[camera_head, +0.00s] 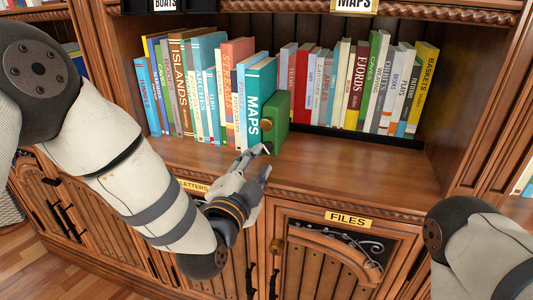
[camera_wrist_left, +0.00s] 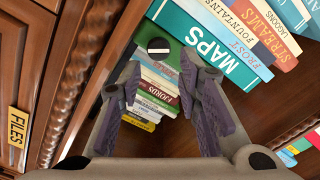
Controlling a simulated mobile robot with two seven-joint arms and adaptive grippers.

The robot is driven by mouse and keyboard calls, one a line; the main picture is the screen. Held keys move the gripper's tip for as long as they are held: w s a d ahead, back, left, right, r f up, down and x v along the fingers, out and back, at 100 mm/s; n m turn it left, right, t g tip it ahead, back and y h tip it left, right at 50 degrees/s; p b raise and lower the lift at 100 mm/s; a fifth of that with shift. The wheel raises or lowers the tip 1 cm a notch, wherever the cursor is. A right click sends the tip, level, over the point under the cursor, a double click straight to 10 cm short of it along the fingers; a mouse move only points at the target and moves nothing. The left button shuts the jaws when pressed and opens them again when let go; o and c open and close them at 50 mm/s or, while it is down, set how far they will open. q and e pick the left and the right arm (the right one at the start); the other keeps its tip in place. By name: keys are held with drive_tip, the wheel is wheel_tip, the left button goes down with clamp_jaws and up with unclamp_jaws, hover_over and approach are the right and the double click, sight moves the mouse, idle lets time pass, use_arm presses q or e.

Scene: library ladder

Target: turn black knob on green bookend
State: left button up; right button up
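The green bookend (camera_head: 282,118) stands on the shelf against the right end of a row of books, next to the teal MAPS book. My left gripper (camera_head: 256,158) is at the shelf's front edge, just in front of and below the bookend. Its fingers (camera_wrist_left: 160,72) are apart, with the knob ahead of the gap and nothing held. I cannot tell whether a finger touches the knob. My right gripper is out of view.
The teal MAPS book (camera_head: 260,98) stands close beside the bookend. More books (camera_head: 360,85) stand behind and to the right. The shelf board (camera_head: 370,165) is bare at the front right. Cabinet doors with a FILES label (camera_head: 348,219) lie below.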

sight(267, 148)
use_arm(q)
drive_tip(key=x, duration=0.5)
drive_tip(key=shift+w+d+b, duration=0.1)
drive_tip(key=shift+b, duration=0.2)
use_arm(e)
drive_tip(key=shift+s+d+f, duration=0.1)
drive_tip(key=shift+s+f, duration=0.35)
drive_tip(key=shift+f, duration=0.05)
use_arm(q)
drive_tip(key=shift+c, duration=0.2)
clamp_jaws()
